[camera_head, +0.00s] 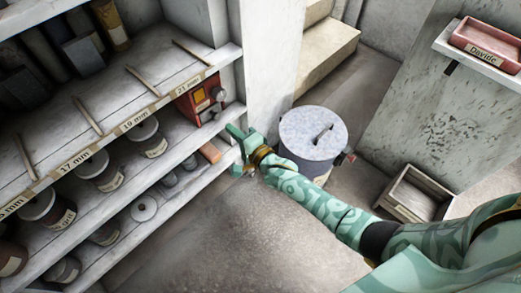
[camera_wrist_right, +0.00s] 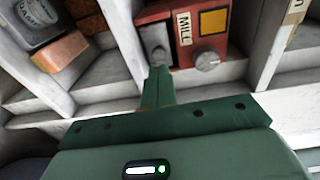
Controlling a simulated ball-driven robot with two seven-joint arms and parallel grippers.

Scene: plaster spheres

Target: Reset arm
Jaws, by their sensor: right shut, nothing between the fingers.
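My right arm, green and patterned, reaches from the lower right in the head view. Its gripper (camera_head: 238,135) is at the front edge of the shelf unit, just below a red box with a dial. In the right wrist view my right gripper (camera_wrist_right: 158,75) is shut and empty, its fingers together in front of the red box (camera_wrist_right: 190,35). That box carries a label reading "MILL", a yellow square and a grey knob. It also shows in the head view (camera_head: 200,98) on the shelf. I cannot tell whether the fingertips touch it. My left gripper is not in view.
The shelf unit (camera_head: 120,125) at left holds several jars and a brick-coloured block (camera_head: 210,153). A lidded drum (camera_head: 312,135) stands right beside my right forearm. An open wooden crate (camera_head: 415,195) is on the floor, and a pink tray (camera_head: 488,40) sits on a wall ledge.

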